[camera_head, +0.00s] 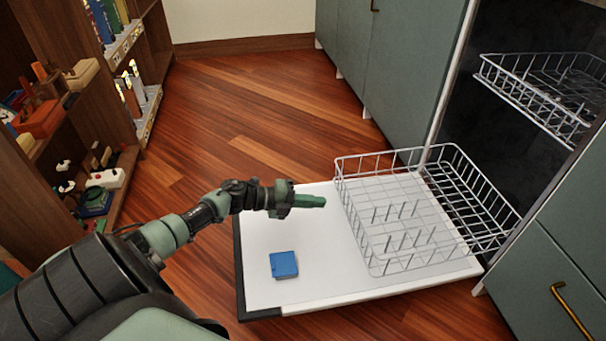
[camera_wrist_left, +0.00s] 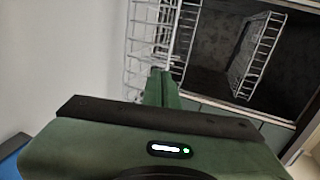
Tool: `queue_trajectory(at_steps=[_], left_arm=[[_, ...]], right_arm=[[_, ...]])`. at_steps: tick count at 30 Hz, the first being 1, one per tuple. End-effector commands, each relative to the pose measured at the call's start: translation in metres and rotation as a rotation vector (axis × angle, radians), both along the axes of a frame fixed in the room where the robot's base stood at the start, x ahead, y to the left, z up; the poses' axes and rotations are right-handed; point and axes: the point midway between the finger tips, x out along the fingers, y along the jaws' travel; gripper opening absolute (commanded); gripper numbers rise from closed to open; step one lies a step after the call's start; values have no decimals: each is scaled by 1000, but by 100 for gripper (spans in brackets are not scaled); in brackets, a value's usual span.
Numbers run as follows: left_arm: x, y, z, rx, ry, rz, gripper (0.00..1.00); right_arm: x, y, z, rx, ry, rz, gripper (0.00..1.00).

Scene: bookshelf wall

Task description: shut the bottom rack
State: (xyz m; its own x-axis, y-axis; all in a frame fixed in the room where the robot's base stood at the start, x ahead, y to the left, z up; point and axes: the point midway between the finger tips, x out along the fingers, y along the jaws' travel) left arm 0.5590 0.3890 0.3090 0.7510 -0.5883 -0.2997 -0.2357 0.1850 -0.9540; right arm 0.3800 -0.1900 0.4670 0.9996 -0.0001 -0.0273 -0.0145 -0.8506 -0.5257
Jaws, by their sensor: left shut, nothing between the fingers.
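The bottom rack (camera_head: 456,182) is a white wire basket with rows of tines. It is pulled out of the dishwasher over the lowered white door (camera_head: 262,228). My left gripper (camera_head: 322,201) is shut and empty, above the door and just left of the rack's near end. In the head view a small gap seems to lie between the fingertips and the wire, but I cannot tell exactly. In the left wrist view the shut fingers (camera_wrist_left: 161,88) point at the rack's wires (camera_wrist_left: 150,45). My right gripper is not in view.
A blue box (camera_head: 283,264) lies on the open door below my left arm. The upper rack (camera_head: 540,92) also sticks out of the dishwasher. Grey-green cabinets (camera_head: 415,70) flank it. A wooden bookshelf (camera_head: 110,75) stands at left, with open floor between.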

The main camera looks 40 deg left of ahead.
Motion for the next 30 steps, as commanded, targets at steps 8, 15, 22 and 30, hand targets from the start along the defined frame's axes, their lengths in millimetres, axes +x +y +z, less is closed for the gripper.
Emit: queue_trajectory(at_steps=[8,15,22,30], left_arm=[[42,-32,-14,1,-3,-1,0],[58,-45,-12,0,0,1,0],[59,-46,-11,0,1,1,0],[61,-47,-11,0,0,2,0]], right_arm=[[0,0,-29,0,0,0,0],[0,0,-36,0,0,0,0],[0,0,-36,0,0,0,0],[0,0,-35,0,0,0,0]])
